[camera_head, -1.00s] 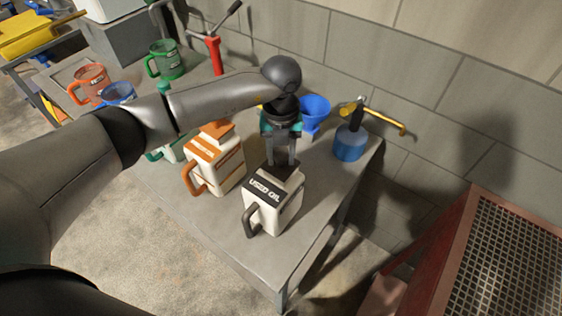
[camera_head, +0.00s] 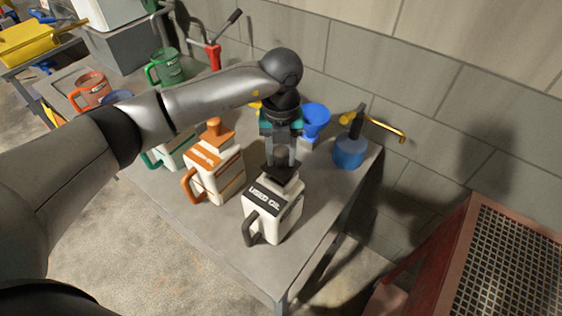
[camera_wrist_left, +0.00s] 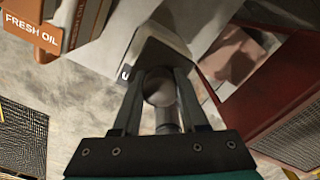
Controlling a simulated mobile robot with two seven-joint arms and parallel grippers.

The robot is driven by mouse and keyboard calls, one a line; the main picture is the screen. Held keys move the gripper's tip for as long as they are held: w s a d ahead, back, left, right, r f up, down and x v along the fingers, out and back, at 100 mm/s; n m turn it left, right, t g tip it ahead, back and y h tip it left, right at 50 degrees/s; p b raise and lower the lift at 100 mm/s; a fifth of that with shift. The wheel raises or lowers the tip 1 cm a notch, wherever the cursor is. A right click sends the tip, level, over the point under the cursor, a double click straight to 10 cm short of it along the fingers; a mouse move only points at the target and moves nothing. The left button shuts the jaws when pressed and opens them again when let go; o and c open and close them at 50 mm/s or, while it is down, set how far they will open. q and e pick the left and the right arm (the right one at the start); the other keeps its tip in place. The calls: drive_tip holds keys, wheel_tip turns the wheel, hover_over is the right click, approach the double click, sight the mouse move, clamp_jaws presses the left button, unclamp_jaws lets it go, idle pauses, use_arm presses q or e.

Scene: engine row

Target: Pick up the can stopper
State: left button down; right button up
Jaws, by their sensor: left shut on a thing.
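A white can (camera_head: 272,218) with a black "USED OIL" label and dark handle stands upright near the table's front right corner. My left gripper (camera_head: 282,156) is directly above it, pointing down and shut on the can's dark stopper (camera_head: 281,173). The stopper sits over the can's top; whether it is fully clear of the opening cannot be told. In the left wrist view the round dark stopper (camera_wrist_left: 158,88) is between the two fingers, with the pale can (camera_wrist_left: 160,45) behind it. My right gripper is not in view.
An orange-topped can (camera_head: 215,168) and a green-handled can (camera_head: 172,153) stand to the left. A blue funnel (camera_head: 314,121) and blue oiler (camera_head: 350,150) are behind to the right. The wall (camera_head: 400,100) is close behind; a red mesh-topped cabinet (camera_head: 505,265) stands right.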

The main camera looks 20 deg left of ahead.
use_arm(q)
wheel_tip(320, 180, up, 17)
drive_tip(key=b, duration=0.1)
drive_tip(key=shift+b, duration=0.3)
drive_tip(key=shift+r, duration=0.1)
drive_tip(key=c, duration=1)
unclamp_jaws()
clamp_jaws()
drive_tip(key=shift+r, duration=0.1)
drive_tip(key=shift+r+p, duration=2)
drive_tip(key=shift+r, duration=0.4)
